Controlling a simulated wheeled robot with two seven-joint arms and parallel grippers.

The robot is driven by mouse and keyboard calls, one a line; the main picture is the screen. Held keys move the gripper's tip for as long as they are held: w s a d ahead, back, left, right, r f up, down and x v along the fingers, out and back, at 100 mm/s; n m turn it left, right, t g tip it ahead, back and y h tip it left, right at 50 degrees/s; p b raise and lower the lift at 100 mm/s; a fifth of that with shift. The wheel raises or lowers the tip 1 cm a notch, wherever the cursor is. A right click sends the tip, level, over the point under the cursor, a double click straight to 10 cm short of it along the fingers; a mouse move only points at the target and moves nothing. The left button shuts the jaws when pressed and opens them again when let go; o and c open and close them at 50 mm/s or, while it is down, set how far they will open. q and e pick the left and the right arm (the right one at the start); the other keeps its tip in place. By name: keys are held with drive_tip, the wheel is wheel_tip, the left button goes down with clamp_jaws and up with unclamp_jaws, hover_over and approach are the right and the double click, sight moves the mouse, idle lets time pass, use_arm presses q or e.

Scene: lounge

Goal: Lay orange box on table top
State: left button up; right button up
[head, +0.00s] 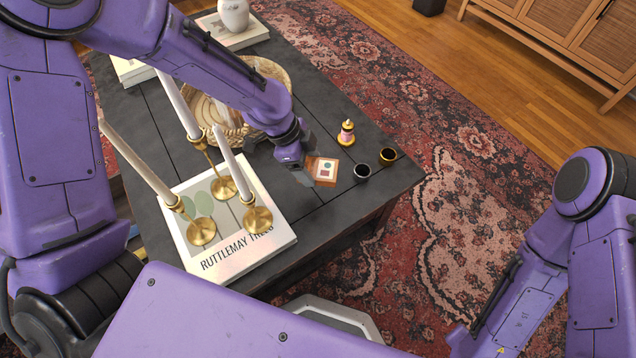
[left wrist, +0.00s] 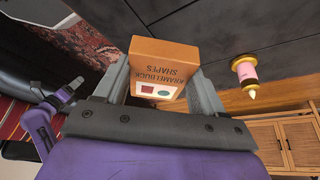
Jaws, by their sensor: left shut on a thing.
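The orange box (head: 324,169) has a pale label with coloured shapes and shows at the left gripper's tip, over the dark table top (head: 340,209). In the left wrist view the orange box (left wrist: 163,62) sits between the two fingers, with printed words and a white panel facing the camera. My left gripper (head: 304,170) is shut on it. I cannot tell whether the box touches the table.
Brass candlesticks (head: 201,231) with white candles stand on a large book (head: 246,260). A woven basket (head: 273,72) sits behind my left arm.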

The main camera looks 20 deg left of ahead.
sight(316, 195)
use_arm(q)
drive_tip(key=shift+m, duration=0.3)
drive_tip(key=f+b, duration=0.1)
drive_tip(key=f, duration=0.4)
drive_tip(key=f+b, duration=0.2)
drive_tip(key=f, duration=0.3)
drive_tip(key=shift+s+d, duration=0.1)
drive_tip(key=shift+s, duration=0.1)
drive_tip(key=shift+f, duration=0.15)
drive_tip(key=o, duration=1.1)
drive_tip(key=shift+r, duration=0.3)
drive_tip(key=p+v, duration=0.3)
drive_tip(key=v, duration=0.8)
drive_tip(key=shift+r, duration=0.35)
